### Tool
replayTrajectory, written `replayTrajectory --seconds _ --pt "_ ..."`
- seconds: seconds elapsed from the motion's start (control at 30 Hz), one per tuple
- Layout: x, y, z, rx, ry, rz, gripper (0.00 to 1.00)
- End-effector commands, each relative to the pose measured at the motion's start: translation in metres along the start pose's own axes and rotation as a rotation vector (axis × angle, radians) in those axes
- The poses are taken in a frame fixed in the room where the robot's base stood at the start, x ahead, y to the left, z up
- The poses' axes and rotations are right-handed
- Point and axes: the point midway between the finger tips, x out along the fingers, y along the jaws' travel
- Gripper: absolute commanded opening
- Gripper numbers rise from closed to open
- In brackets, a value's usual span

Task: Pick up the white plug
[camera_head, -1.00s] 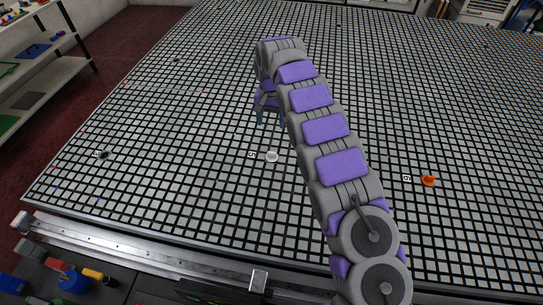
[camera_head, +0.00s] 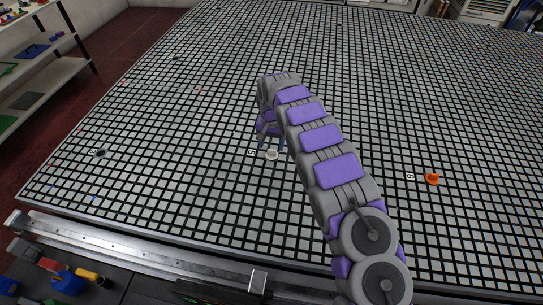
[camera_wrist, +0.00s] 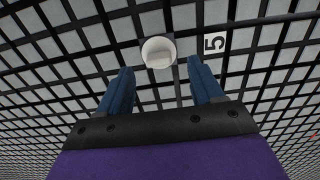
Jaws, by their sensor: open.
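The white plug (camera_head: 271,155) is a small round piece on the grid table (camera_head: 180,180), left of my arm. In the wrist view the plug (camera_wrist: 159,52) lies just beyond my fingertips, roughly centred between them. My gripper (camera_wrist: 160,72) is open and empty, with two blue fingers apart. In the head view my gripper (camera_head: 270,146) points down close by the plug; whether a finger touches it cannot be told.
A label with a 5 (camera_wrist: 215,45) lies right of the plug in the wrist view. An orange piece (camera_head: 432,179) with its own label (camera_head: 410,176) is to the right. A dark piece (camera_head: 100,153) is at the left.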

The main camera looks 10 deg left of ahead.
Motion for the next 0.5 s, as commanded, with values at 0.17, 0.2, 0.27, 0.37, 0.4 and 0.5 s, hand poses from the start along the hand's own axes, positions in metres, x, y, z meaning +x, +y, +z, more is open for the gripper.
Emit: replayTrajectory --seconds 0.17,0.2,0.27,0.37,0.4,0.5 --pt "0.032 0.001 -0.001 0.000 -0.004 0.000 0.66" --pt "0.036 0.001 -0.001 0.000 -0.003 0.000 0.66" --pt "0.039 0.001 -0.001 0.000 -0.001 -0.001 0.66" --pt "0.039 0.001 -0.001 0.001 0.000 -0.001 0.66" --pt "0.039 0.001 -0.001 0.001 0.000 -0.001 0.66" --pt "0.039 0.001 -0.001 0.000 -0.001 -0.001 0.64"
